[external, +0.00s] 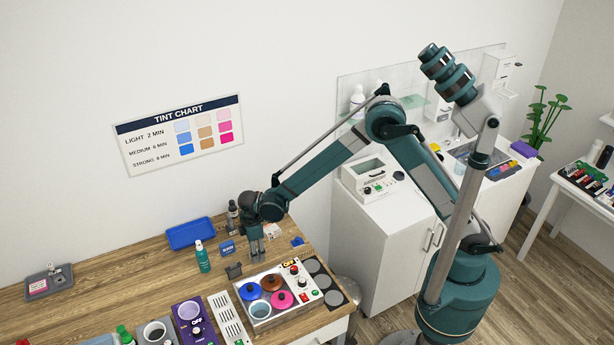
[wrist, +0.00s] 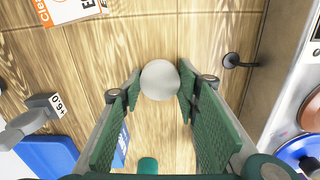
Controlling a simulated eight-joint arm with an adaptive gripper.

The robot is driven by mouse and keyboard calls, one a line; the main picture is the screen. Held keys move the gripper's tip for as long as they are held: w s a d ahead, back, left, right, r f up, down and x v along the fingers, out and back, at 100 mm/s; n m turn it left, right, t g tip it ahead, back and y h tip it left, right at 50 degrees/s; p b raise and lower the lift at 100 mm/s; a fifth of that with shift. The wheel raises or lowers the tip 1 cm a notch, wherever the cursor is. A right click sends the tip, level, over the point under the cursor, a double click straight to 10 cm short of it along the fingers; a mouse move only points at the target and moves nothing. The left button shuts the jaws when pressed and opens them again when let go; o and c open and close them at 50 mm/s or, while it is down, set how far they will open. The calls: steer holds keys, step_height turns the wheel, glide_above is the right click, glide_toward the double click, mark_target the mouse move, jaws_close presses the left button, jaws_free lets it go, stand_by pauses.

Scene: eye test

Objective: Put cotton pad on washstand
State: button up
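A round, pale grey-white disc, which looks like the cotton pad (wrist: 160,80), sits between my fingertips in the wrist view. My gripper (external: 257,249) points down low over the wooden table in the external view. In the wrist view my gripper (wrist: 160,86) has a finger against each side of the disc, with no clear gap. The disc is hidden in the external view. The washstand appears to be the white cabinet (external: 385,245) with a basin on top, right of the table and partly behind my arm.
On the wooden table (external: 130,278) are a blue tray (external: 190,232), a teal bottle (external: 203,258), a dark bottle (external: 233,209) and a tray with colored pots (external: 281,299). A white box device (external: 369,176) and several small items occupy the cabinet top. A dark hook-like piece (wrist: 238,61) lies near my right finger.

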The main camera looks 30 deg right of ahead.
steer(key=shift+r, duration=0.1)
step_height(320, 180, up, 10)
stand_by(0.9)
stand_by(0.5)
steer(key=w+d+r+m+b, duration=0.2)
steer(key=d+r+m, duration=0.1)
steer(key=r, duration=0.6)
steer(key=w+d+r+m+b, duration=0.2)
steer(key=d+r, duration=0.4)
steer(key=r, duration=0.3)
steer(key=w+d+r+m+b, duration=0.2)
steer(key=d+r+m, duration=0.2)
steer(key=r, duration=0.6)
steer(key=shift+w+d, duration=0.25)
steer(key=shift+d, duration=0.45)
